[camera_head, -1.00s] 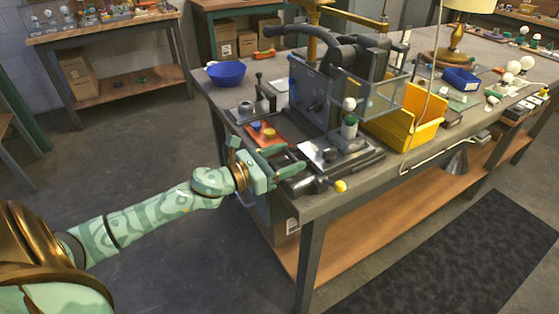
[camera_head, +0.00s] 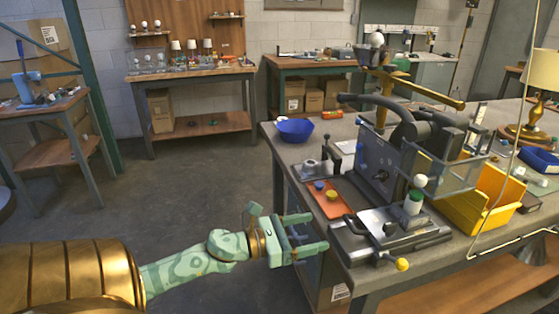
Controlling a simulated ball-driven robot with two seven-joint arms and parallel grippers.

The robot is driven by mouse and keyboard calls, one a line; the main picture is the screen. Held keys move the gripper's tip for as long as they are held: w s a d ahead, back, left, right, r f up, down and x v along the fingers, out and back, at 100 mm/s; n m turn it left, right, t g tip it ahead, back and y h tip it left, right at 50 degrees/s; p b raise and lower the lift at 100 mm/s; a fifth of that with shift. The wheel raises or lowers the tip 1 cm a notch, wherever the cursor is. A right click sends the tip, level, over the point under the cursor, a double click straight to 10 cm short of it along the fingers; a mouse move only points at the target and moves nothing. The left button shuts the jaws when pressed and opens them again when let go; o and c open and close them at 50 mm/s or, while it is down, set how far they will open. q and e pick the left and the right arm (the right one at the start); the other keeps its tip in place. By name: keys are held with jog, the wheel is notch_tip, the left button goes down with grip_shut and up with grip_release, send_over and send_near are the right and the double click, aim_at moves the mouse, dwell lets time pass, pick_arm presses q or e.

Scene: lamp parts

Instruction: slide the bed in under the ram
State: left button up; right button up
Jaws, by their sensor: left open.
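A dark press (camera_head: 378,160) stands on the near workbench, with grey tubes and a clear guard (camera_head: 437,165) at its front. The bed appears to be the flat steel plate (camera_head: 372,220) on a dark base, standing out in front of the guard. A yellow knob (camera_head: 402,264) sticks out at the front. I cannot make out the ram behind the guard and tubes. My left gripper (camera_head: 319,232) is open and empty, just left of the bed's left end. My right gripper is not in view.
An orange tray (camera_head: 325,205) with a blue and a yellow piece lies left of the bed. A small clamp fixture (camera_head: 318,170) and a blue bowl (camera_head: 295,130) are behind it. A yellow bin (camera_head: 485,205) stands to the right. The floor left of the bench is clear.

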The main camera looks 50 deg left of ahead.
pick_arm(q)
jog(key=v, duration=0.7)
jog(key=shift+s+p, duration=0.15)
jog(key=shift+p, duration=0.15)
jog(key=shift+a, duration=0.1)
